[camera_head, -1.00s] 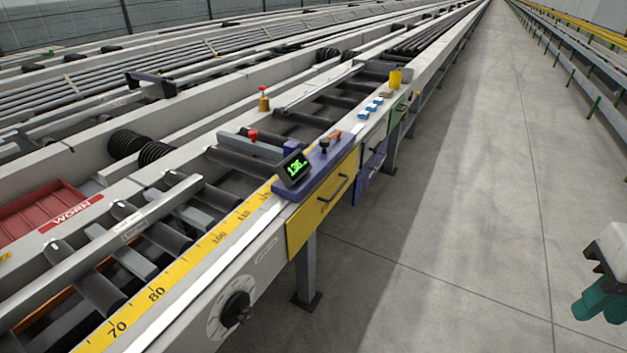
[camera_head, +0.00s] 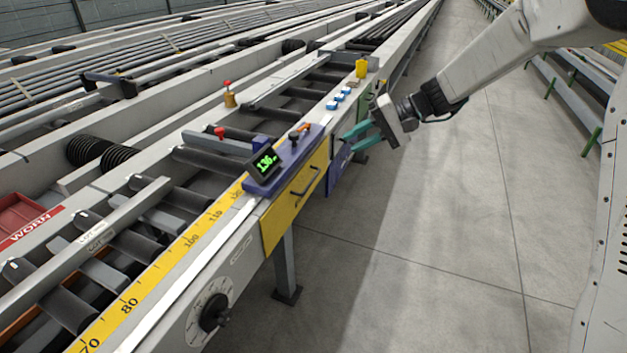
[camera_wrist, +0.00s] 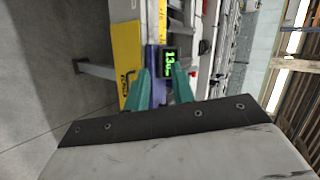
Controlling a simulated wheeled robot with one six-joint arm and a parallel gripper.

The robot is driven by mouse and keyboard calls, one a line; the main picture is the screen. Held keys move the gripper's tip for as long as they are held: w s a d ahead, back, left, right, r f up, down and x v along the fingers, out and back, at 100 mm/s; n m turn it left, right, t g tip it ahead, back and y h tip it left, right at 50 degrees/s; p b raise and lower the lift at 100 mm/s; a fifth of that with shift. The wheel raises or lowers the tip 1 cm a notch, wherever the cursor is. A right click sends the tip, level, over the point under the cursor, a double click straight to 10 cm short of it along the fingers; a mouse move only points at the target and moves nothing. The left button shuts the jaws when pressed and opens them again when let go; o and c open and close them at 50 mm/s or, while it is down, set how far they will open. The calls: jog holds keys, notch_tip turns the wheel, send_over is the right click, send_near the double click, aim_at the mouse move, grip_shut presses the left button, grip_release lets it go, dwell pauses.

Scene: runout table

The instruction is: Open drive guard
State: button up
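A yellow panel (camera_head: 285,212) with a dark bar handle (camera_head: 306,183) sits flat and closed against the side of the runout table; it looks like the drive guard, though no label is readable. It also shows in the wrist view as a yellow panel (camera_wrist: 127,48), its handle near the left finger. My gripper (camera_head: 347,141) is beside the table, to the right of and beyond the yellow panel, apart from the handle. Its two teal fingers are spread with nothing between them, and the wrist view shows them apart (camera_wrist: 160,82).
A purple panel (camera_head: 338,172) lies just beyond the yellow one, partly behind my gripper. A green-digit display (camera_head: 266,163) and dark knob (camera_head: 294,137) stand on the purple plate above. Blue blocks (camera_head: 339,98) and a yellow cup (camera_head: 361,69) sit farther along. The aisle floor is clear.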

jog(key=w+a+f+m+t+y, duration=0.2)
jog(key=w+a+f, duration=0.2)
jog(key=w+f, duration=0.75)
jog(key=m+t+y, duration=0.1)
jog(key=m+t, duration=0.1)
jog(key=t, duration=0.2)
send_near(313, 178)
jog(key=w+a+f, duration=0.1)
jog(key=a, duration=0.1)
jog(key=x, duration=0.7)
jog(key=shift+w+a+f, duration=0.2)
jog(key=shift+a, duration=0.1)
grip_shut()
